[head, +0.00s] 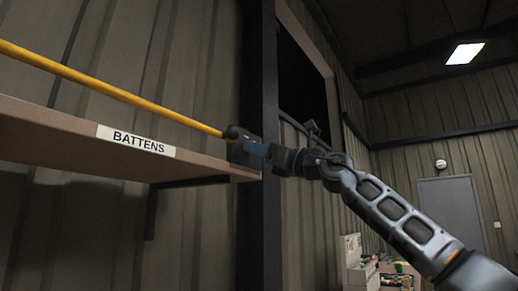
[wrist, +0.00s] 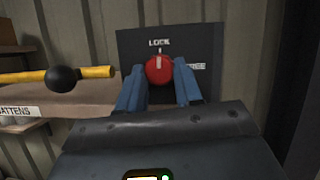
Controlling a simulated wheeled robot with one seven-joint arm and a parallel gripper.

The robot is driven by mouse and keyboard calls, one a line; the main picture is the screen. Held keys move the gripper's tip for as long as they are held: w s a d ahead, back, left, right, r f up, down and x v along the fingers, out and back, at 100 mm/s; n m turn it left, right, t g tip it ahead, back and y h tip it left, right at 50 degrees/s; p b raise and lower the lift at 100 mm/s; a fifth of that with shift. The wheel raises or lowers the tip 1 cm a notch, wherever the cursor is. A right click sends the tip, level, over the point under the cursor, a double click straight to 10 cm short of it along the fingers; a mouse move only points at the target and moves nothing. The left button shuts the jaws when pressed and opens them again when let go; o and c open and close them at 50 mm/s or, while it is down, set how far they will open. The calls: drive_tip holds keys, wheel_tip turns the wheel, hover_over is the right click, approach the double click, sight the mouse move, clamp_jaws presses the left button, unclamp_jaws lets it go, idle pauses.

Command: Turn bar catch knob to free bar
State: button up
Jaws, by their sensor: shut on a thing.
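The red catch knob (wrist: 159,70) sits on a dark plate (wrist: 135,45) in the wrist view. Its white mark points up at the word LOCK; the word FREE is to the right. My gripper (wrist: 160,78) has its blue fingers on both sides of the knob, shut on it. In the head view my gripper (head: 257,149) is at the plate beside the post, and the knob is hidden. The yellow bar (head: 110,88) slopes down from the left to a black ball (head: 233,132) near the plate. The bar (wrist: 22,77) and ball (wrist: 62,79) also show left of my gripper in the wrist view.
A shelf (head: 60,140) labelled BATTENS runs below the bar. A dark post (head: 270,220) stands right behind the plate. A cluttered bench (head: 365,270) and a grey door (head: 452,215) are farther off at the right.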

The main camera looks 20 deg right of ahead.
drive_tip(key=shift+s+a+r+m+t+h+p, duration=0.25)
drive_tip(key=shift+m+h+p, duration=1.3)
drive_tip(key=shift+m, duration=2.25)
drive_tip(key=shift+a+f+m+t+h+p, duration=0.1)
drive_tip(key=shift+m+t+h+p, duration=0.25)
drive_tip(key=shift+m+h+p, duration=2.35)
drive_tip(key=shift+s+a+r+m+t+h, duration=0.25)
drive_tip(key=shift+m+h, duration=0.6)
drive_tip(key=shift+m, duration=4.05)
drive_tip(key=shift+w+d+f, duration=0.1)
drive_tip(key=shift+w+d, duration=0.05)
drive_tip(key=shift+d, duration=0.05)
drive_tip(key=o, duration=1)
drive_tip(key=shift+o, duration=0.2)
drive_tip(key=b+v, duration=0.2)
drive_tip(key=v, duration=0.5)
drive_tip(key=shift+s, duration=0.35)
